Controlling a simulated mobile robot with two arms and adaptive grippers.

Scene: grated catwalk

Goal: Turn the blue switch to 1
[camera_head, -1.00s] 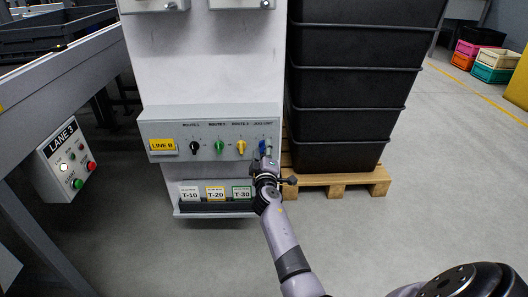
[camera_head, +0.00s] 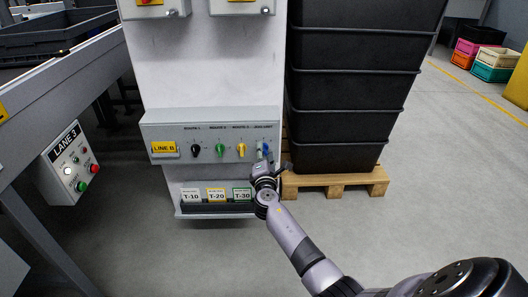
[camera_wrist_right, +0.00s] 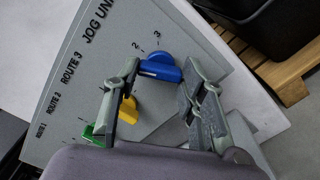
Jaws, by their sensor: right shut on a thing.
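The blue switch (camera_head: 266,149) is the rightmost knob on the grey panel (camera_head: 215,130), under the jog unit label. In the right wrist view the blue switch (camera_wrist_right: 160,69) lies between the two fingertips of my right gripper (camera_wrist_right: 166,72), which is shut on it. The marks 2 and 3 show beside the knob; the 1 mark is not visible, and I cannot tell which mark the knob points to. In the head view my right gripper (camera_head: 262,160) reaches up to the switch from below. My left gripper is not in view.
Left of the blue switch are a yellow switch (camera_head: 241,149), a green switch (camera_head: 219,149) and a black switch (camera_head: 195,150). A rack of tags (camera_head: 215,208) hangs below. Stacked black crates (camera_head: 345,100) on a wooden pallet (camera_head: 335,182) stand close on the right.

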